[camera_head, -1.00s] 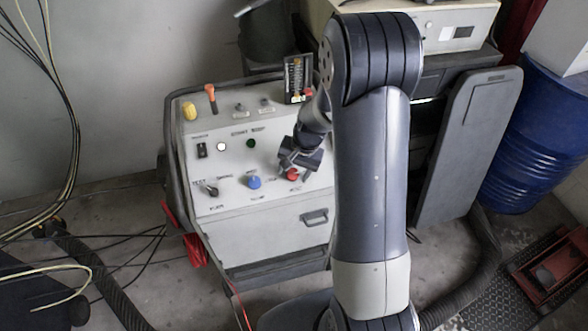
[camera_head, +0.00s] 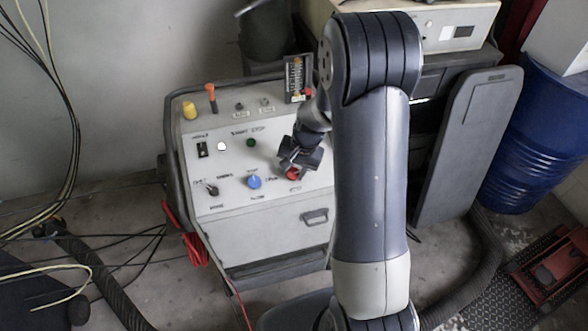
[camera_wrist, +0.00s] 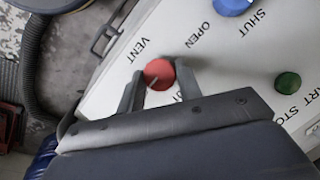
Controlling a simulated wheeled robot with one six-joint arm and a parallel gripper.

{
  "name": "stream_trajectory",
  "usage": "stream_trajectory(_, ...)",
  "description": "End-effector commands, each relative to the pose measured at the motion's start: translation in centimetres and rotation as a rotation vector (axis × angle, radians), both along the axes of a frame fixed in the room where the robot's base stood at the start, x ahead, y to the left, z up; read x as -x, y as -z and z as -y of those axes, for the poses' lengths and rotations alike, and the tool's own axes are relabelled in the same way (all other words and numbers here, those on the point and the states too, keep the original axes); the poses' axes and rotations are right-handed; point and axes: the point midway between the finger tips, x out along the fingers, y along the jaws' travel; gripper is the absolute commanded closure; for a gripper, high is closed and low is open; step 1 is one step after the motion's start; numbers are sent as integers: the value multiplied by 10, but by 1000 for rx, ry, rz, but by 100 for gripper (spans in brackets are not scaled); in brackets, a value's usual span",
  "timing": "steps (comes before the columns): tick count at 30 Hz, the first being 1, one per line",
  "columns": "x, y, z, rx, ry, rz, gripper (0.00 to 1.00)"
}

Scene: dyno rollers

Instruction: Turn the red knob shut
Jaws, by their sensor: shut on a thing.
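The red knob (camera_head: 293,173) is on the sloped front of the light grey control cabinet (camera_head: 240,213), right of the blue knob (camera_head: 254,182). In the wrist view the red knob (camera_wrist: 159,74) sits between the two fingers of my gripper (camera_wrist: 160,82), which is shut on it. A pale pointer line on the knob slants across its face. Labels VENT and OPEN show beside it; part of another label is hidden by my gripper. In the head view my gripper (camera_head: 293,165) partly covers the knob.
A black lever switch (camera_head: 211,189) is left of the blue knob. A green button (camera_head: 251,142), a white button (camera_head: 221,146) and a yellow knob (camera_head: 189,110) are higher up. A drawer handle (camera_head: 314,216) is below. A blue drum (camera_head: 535,140) stands at right.

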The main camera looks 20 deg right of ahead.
Motion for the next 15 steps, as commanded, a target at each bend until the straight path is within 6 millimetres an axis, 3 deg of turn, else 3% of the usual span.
stream_trajectory(15,-1,1,-3,170,-313,1,89)
